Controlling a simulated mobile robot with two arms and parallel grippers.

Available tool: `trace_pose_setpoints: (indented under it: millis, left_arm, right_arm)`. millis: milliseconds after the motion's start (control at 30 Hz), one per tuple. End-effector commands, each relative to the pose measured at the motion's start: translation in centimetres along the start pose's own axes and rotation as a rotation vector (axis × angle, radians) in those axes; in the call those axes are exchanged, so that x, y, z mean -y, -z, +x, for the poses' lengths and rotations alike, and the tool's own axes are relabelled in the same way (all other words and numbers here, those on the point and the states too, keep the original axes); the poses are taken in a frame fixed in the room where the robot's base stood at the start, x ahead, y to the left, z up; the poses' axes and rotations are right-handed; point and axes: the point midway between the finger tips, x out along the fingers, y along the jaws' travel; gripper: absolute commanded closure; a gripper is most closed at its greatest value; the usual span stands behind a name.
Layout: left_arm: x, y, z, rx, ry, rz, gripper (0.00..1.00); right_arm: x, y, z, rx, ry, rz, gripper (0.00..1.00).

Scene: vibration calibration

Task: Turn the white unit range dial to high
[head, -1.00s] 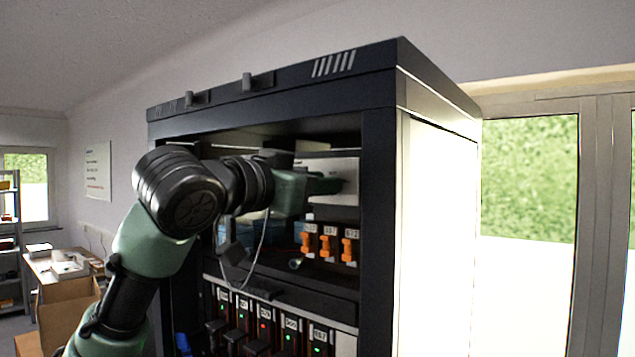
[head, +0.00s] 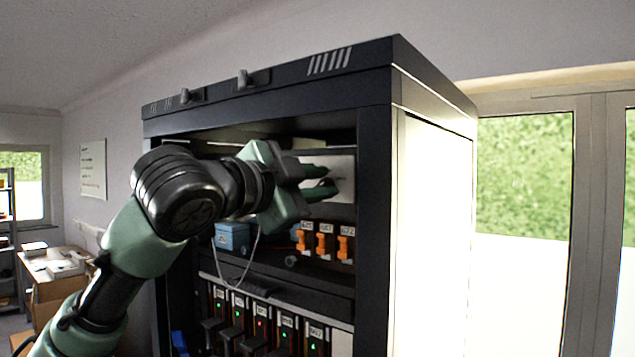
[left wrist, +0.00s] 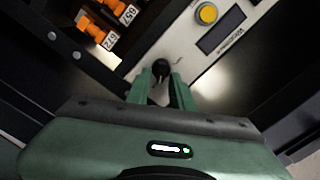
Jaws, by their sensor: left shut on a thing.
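The white unit (head: 345,166) sits in the upper right bay of the dark rack, partly hidden by my left gripper in the head view. Its pale front (left wrist: 190,62) also shows in the left wrist view. The range dial (left wrist: 160,67) is a small round black knob on that front. My left gripper (head: 332,180) reaches to the unit from the left. In the left wrist view its green fingertips (left wrist: 160,77) are shut on the dial, one on either side. The dial's setting is not readable. My right gripper is not in view.
The white unit also bears a yellow button (left wrist: 207,13) and a dark display (left wrist: 222,32). Orange switches (head: 325,245) with number labels sit just below. A blue box (head: 232,237) and a hanging cable are lower left. The rack's right post (head: 374,200) stands close beside the unit.

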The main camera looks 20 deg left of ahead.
Motion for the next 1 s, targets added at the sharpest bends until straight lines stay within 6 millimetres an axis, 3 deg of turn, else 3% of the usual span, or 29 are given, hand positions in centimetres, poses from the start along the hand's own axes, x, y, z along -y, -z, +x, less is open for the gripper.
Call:
trace_pose_setpoints:
  millis: [667, 700, 767, 1000]
  left_arm:
    - [-0.09, -0.08, 0.03, 0.002, -0.001, 0.059, 1.0]
    - [-0.09, -0.08, 0.03, 0.002, -0.001, 0.059, 0.69]
    - [-0.08, -0.07, 0.03, 0.002, -0.001, 0.059, 0.56]
    - [-0.06, -0.04, 0.01, 0.001, 0.0, 0.058, 0.56]
  right_arm:
    - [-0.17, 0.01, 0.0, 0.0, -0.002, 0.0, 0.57]
    - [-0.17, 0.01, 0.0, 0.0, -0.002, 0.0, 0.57]
    - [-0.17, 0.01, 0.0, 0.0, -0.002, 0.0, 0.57]
    - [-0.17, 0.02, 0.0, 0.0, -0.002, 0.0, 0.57]
